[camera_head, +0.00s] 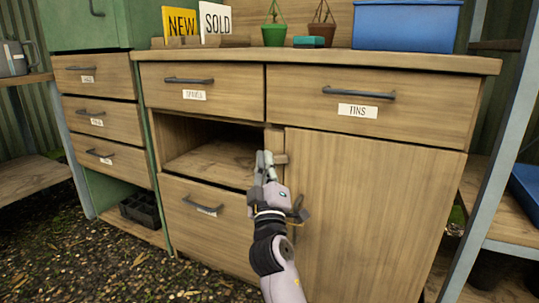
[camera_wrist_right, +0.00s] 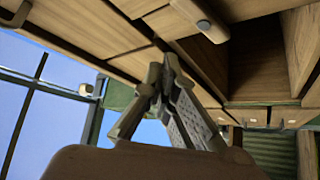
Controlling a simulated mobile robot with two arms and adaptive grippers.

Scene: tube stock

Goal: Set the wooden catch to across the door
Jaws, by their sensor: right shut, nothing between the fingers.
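The wooden catch (camera_head: 281,158) is a small light wooden piece at the upper left edge of the plain cabinet door (camera_head: 365,215). It looks level, with its right end at the door's edge; my gripper hides its left part. In the wrist view the catch (camera_wrist_right: 205,25) is a rounded bar with a dark pivot dot. The door looks closed. My right gripper (camera_head: 264,157) is shut and empty, its fingertips just left of the catch in the head view. In the wrist view its fingertips (camera_wrist_right: 166,68) are below the catch; contact cannot be told. My left gripper is not in view.
An open compartment (camera_head: 215,155) lies left of the catch, with a drawer (camera_head: 205,215) below it. Drawers with dark handles, one labelled TINS (camera_head: 370,105), run above. The worktop (camera_head: 400,60) holds signs, small pots and a blue box (camera_head: 405,27). A metal post (camera_head: 500,170) stands at right.

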